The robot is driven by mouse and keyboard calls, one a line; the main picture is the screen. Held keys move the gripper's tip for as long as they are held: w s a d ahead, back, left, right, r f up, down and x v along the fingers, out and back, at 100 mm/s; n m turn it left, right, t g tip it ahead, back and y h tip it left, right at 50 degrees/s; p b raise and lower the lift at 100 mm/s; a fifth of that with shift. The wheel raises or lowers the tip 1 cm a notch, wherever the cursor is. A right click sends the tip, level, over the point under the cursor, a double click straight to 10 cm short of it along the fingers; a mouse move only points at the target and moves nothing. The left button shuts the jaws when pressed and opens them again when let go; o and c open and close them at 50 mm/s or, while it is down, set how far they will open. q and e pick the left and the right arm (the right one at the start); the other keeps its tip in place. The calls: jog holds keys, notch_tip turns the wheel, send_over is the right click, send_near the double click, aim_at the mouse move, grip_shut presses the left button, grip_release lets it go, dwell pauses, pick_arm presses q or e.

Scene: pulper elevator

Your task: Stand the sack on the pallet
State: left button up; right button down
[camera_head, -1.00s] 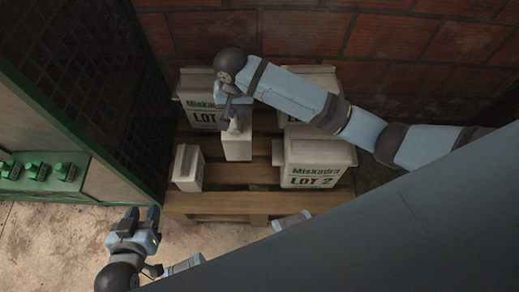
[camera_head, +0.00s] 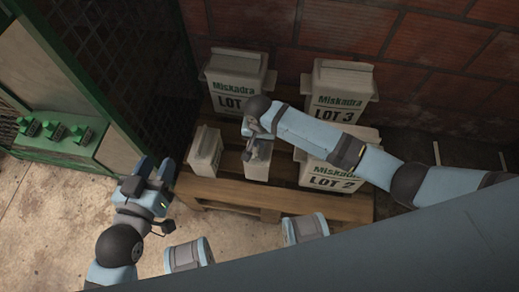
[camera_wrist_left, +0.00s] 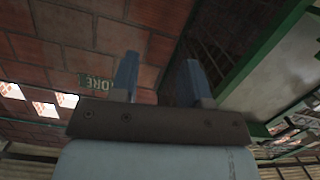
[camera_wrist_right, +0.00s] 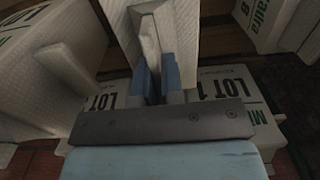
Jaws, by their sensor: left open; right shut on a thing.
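My right gripper (camera_head: 254,148) is shut on the top of a small pale sack (camera_head: 257,167), which hangs or stands upright below it over the pallet (camera_head: 235,194). I cannot tell whether its base touches the slats. In the right wrist view the two fingers (camera_wrist_right: 155,80) pinch the pale sack's folded top (camera_wrist_right: 149,45). Another small pale sack (camera_head: 205,153) stands just left of it on the pallet's front left. My left gripper (camera_head: 153,168) is open and empty, left of the pallet; its fingers (camera_wrist_left: 160,75) are apart in the left wrist view.
Large sacks marked LOT 1 (camera_head: 236,80), LOT 3 (camera_head: 338,90) and LOT 2 (camera_head: 330,170) stand around the held sack. A brick wall (camera_head: 400,40) is behind. A green mesh guard (camera_head: 125,70) and control panel (camera_head: 60,135) are on the left.

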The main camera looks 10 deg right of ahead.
jog(key=shift+w+f, duration=0.1)
jog(key=shift+f, duration=0.35)
notch_tip(320, 180, down, 4)
jog(key=shift+f+b, duration=0.1)
jog(key=shift+b, duration=0.85)
pick_arm(q)
jog(key=shift+t+h, duration=0.8)
jog(key=shift+t, duration=0.1)
jog(key=r, duration=0.1)
jog(key=d+r, duration=0.1)
jog(key=r, duration=0.1)
jog(key=shift+w+d+r, duration=0.15)
jog(key=shift+d+r, duration=0.1)
jog(key=shift+r, duration=0.1)
pick_arm(e)
jog(key=shift+f, duration=0.1)
pick_arm(q)
jog(key=shift+f, duration=0.1)
pick_arm(e)
jog(key=c, duration=1.2)
grip_release()
jog(key=shift+c, duration=0.2)
